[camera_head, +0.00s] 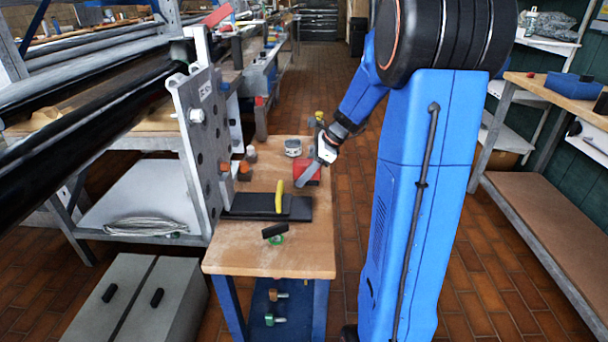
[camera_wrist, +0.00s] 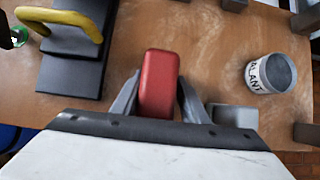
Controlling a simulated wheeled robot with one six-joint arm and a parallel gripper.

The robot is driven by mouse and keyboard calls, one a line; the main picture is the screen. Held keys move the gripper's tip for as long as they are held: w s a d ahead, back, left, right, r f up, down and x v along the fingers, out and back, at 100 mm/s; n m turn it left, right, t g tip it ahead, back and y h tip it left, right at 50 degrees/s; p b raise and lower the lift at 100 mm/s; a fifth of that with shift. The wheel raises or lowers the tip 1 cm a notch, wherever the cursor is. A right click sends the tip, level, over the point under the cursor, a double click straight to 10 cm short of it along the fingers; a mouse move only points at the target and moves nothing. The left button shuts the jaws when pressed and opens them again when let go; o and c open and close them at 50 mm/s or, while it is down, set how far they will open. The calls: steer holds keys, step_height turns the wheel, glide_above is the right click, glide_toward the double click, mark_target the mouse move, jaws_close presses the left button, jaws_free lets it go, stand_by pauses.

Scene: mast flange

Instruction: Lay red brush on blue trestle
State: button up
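A red block-shaped thing, which I take for the red brush (camera_wrist: 158,85), stands between my gripper's (camera_wrist: 159,88) two grey fingers in the wrist view. Both fingers appear to touch its sides. In the head view the red brush (camera_head: 302,169) shows over the far right part of the wooden bench top, partly behind my gripper (camera_head: 312,174). I cannot tell if it is clear of the surface. The bench, wooden-topped (camera_head: 300,258) with blue legs, is the only blue-framed stand I see near; I take it for the blue trestle.
A black plate with a yellow handle (camera_head: 280,196) lies mid-bench, with a small black piece and green ring nearer. A labelled grey-white tin (camera_wrist: 270,74) stands right of the brush in the wrist view. A bolted grey flange plate (camera_head: 203,140) rises at the bench's left edge.

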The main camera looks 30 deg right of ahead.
steer(key=shift+s+a+f, duration=0.2)
steer(key=shift+s+f, duration=0.2)
steer(key=shift+f, duration=0.4)
steer(key=shift+d+r, duration=0.15)
steer(key=shift+r, duration=0.45)
steer(key=w+v, duration=0.1)
steer(key=v, duration=1.1)
steer(key=s+a+r+n+g+h, duration=0.1)
steer(key=s+a+n+h, duration=0.1)
steer(key=s+a+n, duration=1.05)
steer(key=s+a+f+n+t+h, duration=0.1)
steer(key=s+a+f+n, duration=0.1)
steer(key=s+n, duration=0.4)
steer(key=s+a+f+n+h, duration=0.2)
steer(key=s+a+n, duration=0.3)
steer(key=s, duration=0.3)
steer(key=shift+a+n+t, duration=0.25)
steer(key=shift+n+t, duration=0.15)
steer(key=shift+n, duration=0.25)
